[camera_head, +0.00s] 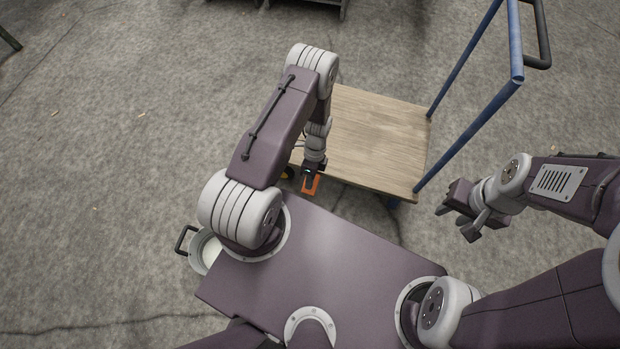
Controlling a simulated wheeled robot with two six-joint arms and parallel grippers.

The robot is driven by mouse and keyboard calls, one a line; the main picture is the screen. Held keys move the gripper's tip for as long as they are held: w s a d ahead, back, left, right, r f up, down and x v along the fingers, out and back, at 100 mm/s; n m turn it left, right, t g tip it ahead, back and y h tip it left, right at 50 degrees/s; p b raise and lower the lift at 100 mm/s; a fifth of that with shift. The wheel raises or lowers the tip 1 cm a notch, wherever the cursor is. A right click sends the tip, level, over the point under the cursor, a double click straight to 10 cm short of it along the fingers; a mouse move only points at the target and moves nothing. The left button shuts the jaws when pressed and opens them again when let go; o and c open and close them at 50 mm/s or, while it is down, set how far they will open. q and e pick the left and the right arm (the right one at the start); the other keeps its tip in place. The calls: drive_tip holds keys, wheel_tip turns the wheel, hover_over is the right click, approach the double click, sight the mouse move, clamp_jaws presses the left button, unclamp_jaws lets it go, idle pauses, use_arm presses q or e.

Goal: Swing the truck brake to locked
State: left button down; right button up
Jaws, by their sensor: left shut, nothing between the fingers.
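The truck (375,135) has a flat wooden deck and stands on the floor ahead of my base. An orange piece that looks like its brake lever (312,187) shows at the deck's near left corner. My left gripper (311,176) is at this orange piece, shut with nothing between its fingers. It covers part of the piece, so I cannot tell whether they touch or which way the brake is set. My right gripper (459,217) is open and empty, over the floor to the right of the truck.
The truck's blue push handle (470,135) rises along the deck's right side, between the deck and my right arm. A dark wheel (288,173) shows under the near left corner. Dark frames (322,6) stand at the far edge.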

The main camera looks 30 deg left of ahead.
use_arm(q)
drive_tip(key=c, duration=1.5)
unclamp_jaws()
drive_tip(key=p+v, duration=0.4)
drive_tip(key=v, duration=0.3)
drive_tip(key=shift+p, duration=0.3)
